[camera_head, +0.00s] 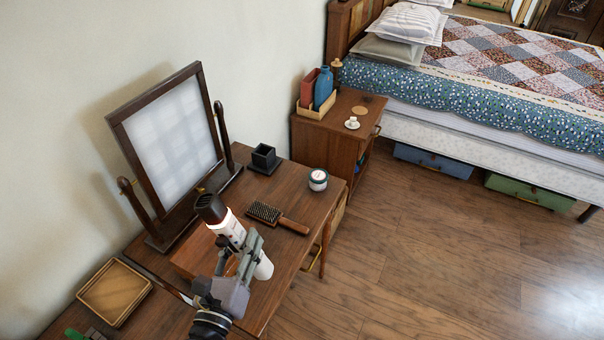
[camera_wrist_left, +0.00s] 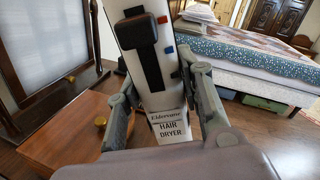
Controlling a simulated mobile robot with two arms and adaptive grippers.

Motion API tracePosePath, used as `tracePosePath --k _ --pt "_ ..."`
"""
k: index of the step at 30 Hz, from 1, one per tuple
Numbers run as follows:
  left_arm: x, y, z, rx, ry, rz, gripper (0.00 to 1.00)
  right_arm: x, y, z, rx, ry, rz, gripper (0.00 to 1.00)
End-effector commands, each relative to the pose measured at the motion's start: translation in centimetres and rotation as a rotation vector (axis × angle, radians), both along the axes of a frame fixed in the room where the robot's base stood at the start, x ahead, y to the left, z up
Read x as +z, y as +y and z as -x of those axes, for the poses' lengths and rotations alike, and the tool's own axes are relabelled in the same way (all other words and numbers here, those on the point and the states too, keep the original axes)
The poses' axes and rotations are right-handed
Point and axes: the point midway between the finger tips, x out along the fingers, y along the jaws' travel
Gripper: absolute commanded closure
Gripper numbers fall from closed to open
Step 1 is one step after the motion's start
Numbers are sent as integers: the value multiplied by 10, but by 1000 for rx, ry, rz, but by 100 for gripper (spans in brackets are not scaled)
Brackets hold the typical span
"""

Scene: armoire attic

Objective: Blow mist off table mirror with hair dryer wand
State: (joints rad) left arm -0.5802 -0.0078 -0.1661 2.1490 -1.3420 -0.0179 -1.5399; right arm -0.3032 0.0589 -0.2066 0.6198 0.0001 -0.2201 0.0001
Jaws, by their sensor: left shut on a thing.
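The table mirror (camera_head: 172,134) stands at the back of the dressing table, in a dark wooden frame between two posts. Its glass looks whitish and clouded all over. My left gripper (camera_head: 244,255) is shut on the hair dryer wand (camera_head: 228,227), a white body with a black nozzle. The wand is held above the table, its nozzle end toward the mirror's lower part and apart from it. In the left wrist view the wand (camera_wrist_left: 152,60) sits between the fingers, with a "HAIR DRYER" label and red and blue switches. The mirror's edge (camera_wrist_left: 45,50) shows at left. My right gripper is not seen.
On the dressing table (camera_head: 290,255) are a hairbrush (camera_head: 277,217), a round jar (camera_head: 318,179) and a black square cup (camera_head: 264,158). A wooden tray (camera_head: 114,291) lies at lower left. A nightstand (camera_head: 325,140) and bed stand beyond. The floor at right is clear.

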Motion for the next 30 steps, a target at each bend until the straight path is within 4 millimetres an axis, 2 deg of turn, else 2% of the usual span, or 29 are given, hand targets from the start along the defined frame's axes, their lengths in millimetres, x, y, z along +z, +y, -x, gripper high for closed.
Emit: tracePosePath --k 3,8,12,18,21,25,30 --pt "2 -14 -19 -43 13 143 100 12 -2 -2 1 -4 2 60" --pt "0 -34 -47 -105 59 393 100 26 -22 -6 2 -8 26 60" --pt "6 -54 -79 -163 128 672 100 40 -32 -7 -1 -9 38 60" --pt "23 -82 -127 -223 236 1015 100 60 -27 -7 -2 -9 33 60" --pt "29 -90 -144 -236 272 1111 100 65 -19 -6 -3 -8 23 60" --pt "34 -95 -155 -241 295 1169 100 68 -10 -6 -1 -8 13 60" --pt "33 -87 -162 -242 302 1182 100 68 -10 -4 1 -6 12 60"
